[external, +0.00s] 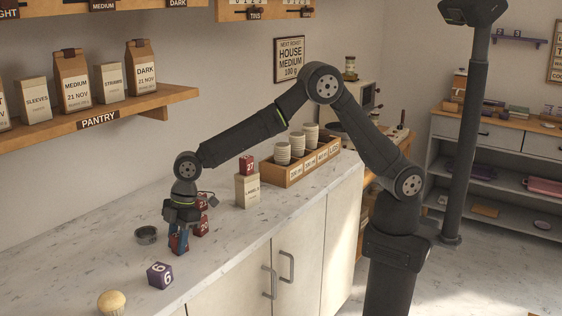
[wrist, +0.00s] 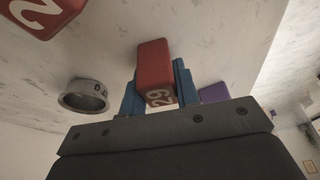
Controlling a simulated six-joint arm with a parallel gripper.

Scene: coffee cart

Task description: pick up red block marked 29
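The red block marked 29 (wrist: 155,72) sits between the blue fingers of my gripper (wrist: 160,92) in the wrist view. Both fingers lie against its sides, and the white number faces the gripper. In the external view my gripper (external: 180,238) points down at the counter, with the red block (external: 176,245) low between the fingers and partly covered by them. I cannot tell whether its underside touches the counter.
Two red blocks (external: 201,227) are stacked just right of my gripper. A metal bowl (external: 146,235) is to the left. A purple block (external: 160,275) and a muffin (external: 112,302) are nearer the front. A labels box (external: 247,191) bears another red block (external: 247,164).

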